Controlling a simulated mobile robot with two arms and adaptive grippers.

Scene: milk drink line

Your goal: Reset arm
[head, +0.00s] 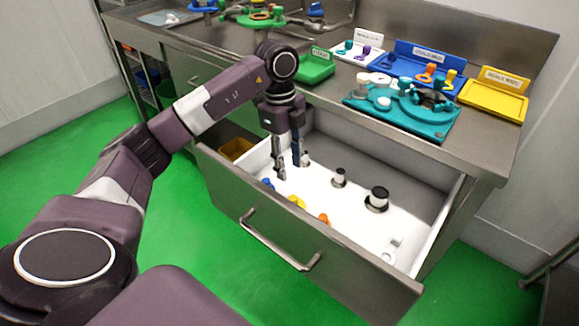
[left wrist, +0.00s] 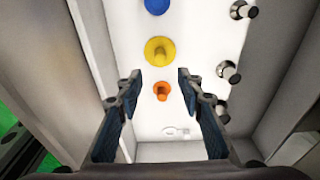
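My left arm comes in from the left, and its gripper (head: 288,160) points down into the open drawer (head: 345,222) of the steel counter. In the left wrist view the gripper (left wrist: 157,82) has its two fingers wide apart with nothing between the tips. Below it on the white drawer floor lie an orange piece (left wrist: 162,91), a yellow piece (left wrist: 160,51) and a blue piece (left wrist: 157,5). Several black-and-white cylinders (head: 377,198) stand in a row beside them. My right gripper does not show in either view.
The drawer front with its handle (head: 280,245) sticks out over the green floor. On the counter are a teal tray (head: 435,133) with parts, a yellow tray (head: 492,100), a blue tray (head: 400,50), a white tray (head: 350,60) and a green tray (head: 318,68).

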